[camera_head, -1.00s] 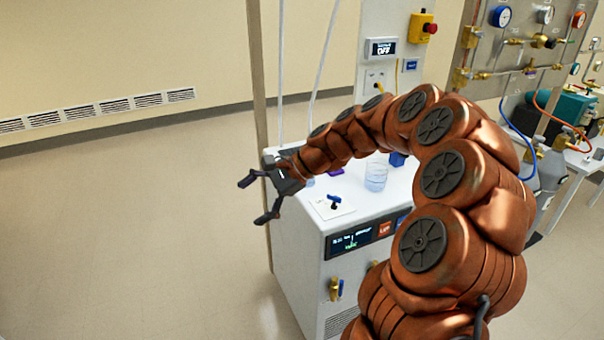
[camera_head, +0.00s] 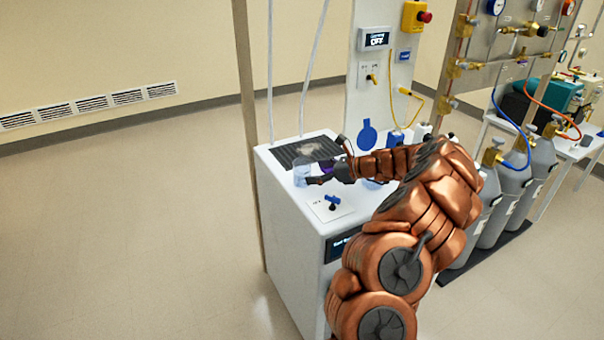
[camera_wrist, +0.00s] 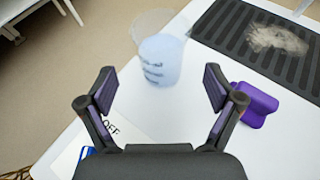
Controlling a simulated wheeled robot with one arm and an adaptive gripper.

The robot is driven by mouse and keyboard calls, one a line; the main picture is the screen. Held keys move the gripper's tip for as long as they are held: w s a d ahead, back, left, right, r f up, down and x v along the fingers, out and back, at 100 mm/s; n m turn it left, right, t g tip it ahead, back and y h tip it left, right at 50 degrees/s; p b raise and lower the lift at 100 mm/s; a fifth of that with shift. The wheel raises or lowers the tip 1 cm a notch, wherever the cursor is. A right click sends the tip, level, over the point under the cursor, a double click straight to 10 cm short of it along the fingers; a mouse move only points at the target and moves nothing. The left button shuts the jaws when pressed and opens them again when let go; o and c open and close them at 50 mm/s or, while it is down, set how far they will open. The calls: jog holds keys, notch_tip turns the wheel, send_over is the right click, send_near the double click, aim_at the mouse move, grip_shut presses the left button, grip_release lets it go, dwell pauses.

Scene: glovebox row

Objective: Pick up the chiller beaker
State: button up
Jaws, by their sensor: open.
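The beaker (camera_head: 302,173) is clear with pale blue contents and dark markings. It stands on the white top of the chiller cabinet (camera_head: 290,205), near its left edge. In the wrist view the beaker (camera_wrist: 162,62) is just beyond my fingertips, between the lines of the two fingers and apart from both. My gripper (camera_wrist: 160,90) is open and empty, low over the cabinet top. In the head view my gripper (camera_head: 328,162) reaches in from the right, and one finger overlaps the beaker's right side.
A purple block (camera_wrist: 255,103) sits close to my right finger. Behind it lies a dark ribbed mat (camera_wrist: 230,30) with a pale patch. Gas cylinders (camera_head: 515,175) stand at the right.

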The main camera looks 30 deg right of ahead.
aim_at(302, 164)
jog(key=p+x, duration=0.1)
jog(key=x, duration=0.4)
jog(key=shift+w+a+f, duration=0.1)
jog(key=shift+w+f, duration=0.1)
jog(key=shift+w, duration=0.15)
jog(key=shift+c, duration=0.2)
jog(key=c, duration=1.3)
jog(key=shift+r+b, duration=0.3)
jog(key=shift+r, duration=1.35)
jog(key=shift+s+a+r, duration=0.1)
jog(key=shift+s+r, duration=0.05)
jog(key=shift+s, duration=0.1)
jog(key=shift+s+a+r+b, duration=0.2)
jog(key=shift+s+a+b, duration=0.25)
jog(key=shift+s+a, duration=1.25)
jog(key=shift+s+a+r+b, duration=0.25)
jog(key=shift+s+a+b, duration=0.2)
jog(key=shift+s, duration=2.5)
jog(key=shift+s+a+r+b, duration=0.2)
jog(key=shift+s+a+b, duration=0.55)
jog(key=shift+s, duration=1.6)
